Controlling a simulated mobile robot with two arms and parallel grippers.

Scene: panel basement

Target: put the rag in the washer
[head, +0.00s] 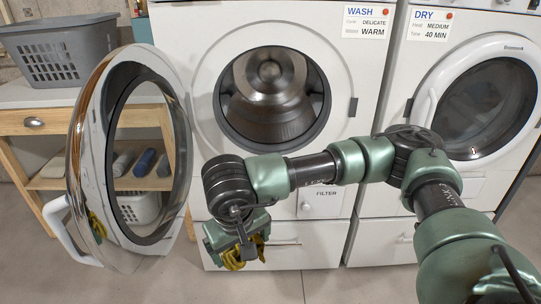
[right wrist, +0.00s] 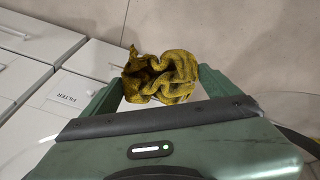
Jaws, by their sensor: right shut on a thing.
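The yellow rag (head: 243,253) is crumpled and hangs between the fingers of my right gripper (head: 240,240), in front of the washer's lower part. It also shows in the right wrist view (right wrist: 160,75), bunched between the jaws, above the floor. The washer (head: 205,25) is the machine labelled WASH. Its round door (head: 88,150) is swung open to the left, and its drum opening (head: 272,95) is uncovered. My right gripper is below the opening and to its left. My left gripper is not in view.
The dryer (head: 410,80), labelled DRY, stands at the right with its door shut. A wooden bench (head: 20,122) at the left holds a grey basket (head: 60,68), with several rolled cloths on its shelf. The open door stands close left of my right gripper. The floor (head: 330,285) ahead is clear.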

